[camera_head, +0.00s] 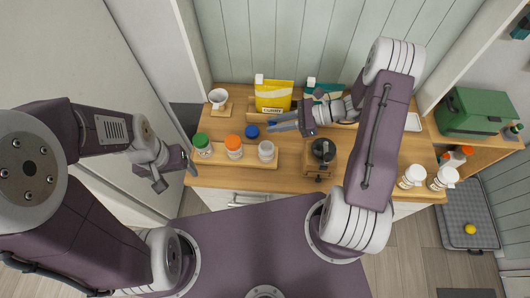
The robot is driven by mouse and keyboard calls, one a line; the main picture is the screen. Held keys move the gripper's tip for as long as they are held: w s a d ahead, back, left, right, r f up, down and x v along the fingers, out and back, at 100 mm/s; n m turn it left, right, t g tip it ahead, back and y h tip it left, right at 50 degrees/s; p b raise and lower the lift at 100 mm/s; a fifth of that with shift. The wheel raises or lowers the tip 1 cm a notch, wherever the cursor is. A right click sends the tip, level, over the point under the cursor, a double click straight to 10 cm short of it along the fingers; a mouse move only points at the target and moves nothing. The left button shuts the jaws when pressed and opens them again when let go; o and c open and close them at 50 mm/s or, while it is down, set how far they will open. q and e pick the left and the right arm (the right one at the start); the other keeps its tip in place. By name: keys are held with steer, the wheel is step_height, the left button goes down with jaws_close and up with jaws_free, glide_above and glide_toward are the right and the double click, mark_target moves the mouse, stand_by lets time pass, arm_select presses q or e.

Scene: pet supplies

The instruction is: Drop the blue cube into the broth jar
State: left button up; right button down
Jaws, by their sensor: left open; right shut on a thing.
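My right gripper (272,124) reaches in from the right over the table and is shut on a small blue thing, apparently the blue cube, mostly hidden by the fingers. Just left of it is a round blue lid (252,131). Below it, an open-topped whitish jar (266,151) stands at the right end of a wooden rack (250,163). It may be the broth jar; I cannot read its label. A green-lidded jar (202,145) and an orange-lidded jar (234,147) stand on the same rack. My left gripper (177,176) is open and empty, left of the rack.
A dark grinder-like thing (323,150) stands on a wooden block right of the whitish jar. Behind are a yellow bag (273,96) and a white cup (218,98). White-lidded jars (413,176) stand at the right. A green box (481,111) sits on the side shelf.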

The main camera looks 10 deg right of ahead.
steer(key=f+b, duration=0.2)
steer(key=f, duration=0.1)
steer(key=f+b, duration=0.1)
steer(key=f, duration=0.1)
steer(key=shift+w+a, duration=0.1)
steer(key=shift+a, duration=0.2)
steer(key=c, duration=1.2)
jaws_free()
steer(key=shift+a, duration=0.15)
arm_select(q)
steer(key=f, duration=0.2)
steer(key=a+f, duration=0.1)
steer(key=f, duration=0.1)
steer(key=shift+w+f, duration=0.15)
steer(key=shift+f, duration=0.05)
arm_select(e)
steer(key=shift+a, duration=0.1)
arm_select(q)
steer(key=shift+d+f+b, duration=0.1)
steer(key=shift+f+b, duration=0.8)
steer(key=shift+b, duration=0.3)
arm_select(e)
steer(key=v, duration=0.9)
